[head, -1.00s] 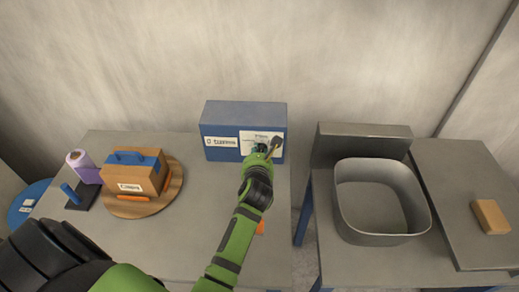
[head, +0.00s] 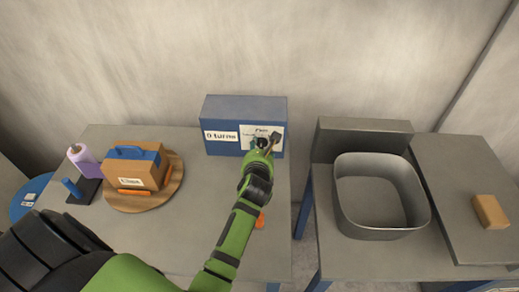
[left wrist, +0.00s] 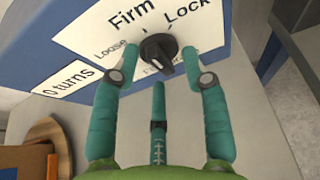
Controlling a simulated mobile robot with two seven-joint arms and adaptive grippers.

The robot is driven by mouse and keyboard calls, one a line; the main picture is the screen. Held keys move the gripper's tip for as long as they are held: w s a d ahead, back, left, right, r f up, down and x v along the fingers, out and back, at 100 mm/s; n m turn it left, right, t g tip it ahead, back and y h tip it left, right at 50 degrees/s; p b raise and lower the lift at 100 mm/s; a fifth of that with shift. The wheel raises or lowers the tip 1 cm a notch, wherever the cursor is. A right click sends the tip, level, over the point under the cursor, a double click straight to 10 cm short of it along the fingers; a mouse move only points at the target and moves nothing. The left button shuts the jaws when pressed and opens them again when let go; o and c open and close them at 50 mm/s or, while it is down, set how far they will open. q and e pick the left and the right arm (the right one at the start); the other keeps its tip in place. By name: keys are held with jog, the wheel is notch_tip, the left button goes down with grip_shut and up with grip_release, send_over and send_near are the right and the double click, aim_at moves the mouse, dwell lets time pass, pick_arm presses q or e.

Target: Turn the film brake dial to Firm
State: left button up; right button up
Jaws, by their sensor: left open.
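The black film brake dial (left wrist: 158,50) sits on a white label panel (head: 276,130) on the front of a blue box (head: 240,106). The panel reads Loose, Firm and Lock in the left wrist view. The dial carries a short white mark on its lower end; I cannot tell which setting it selects. My left gripper (head: 260,150) is open in front of the panel. In the left wrist view, two teal fingertips (left wrist: 158,62) stand either side of the dial, with a third finger below. Contact is unclear. The gripper hides the dial in the head view. My right gripper is out of view.
A "0 turns" label (head: 221,136) is left of the dial panel. A brown block with a blue handle (head: 133,170) sits on a round wooden board (head: 140,202). A purple roll (head: 82,158) stands at left. A grey bin (head: 381,226) is on the right table.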

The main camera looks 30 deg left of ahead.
pick_arm(q)
jog(key=shift+r, duration=0.15)
jog(key=shift+r, duration=0.3)
notch_tip(320, 180, up, 9)
jog(key=shift+r, duration=0.1)
dwell(0.4)
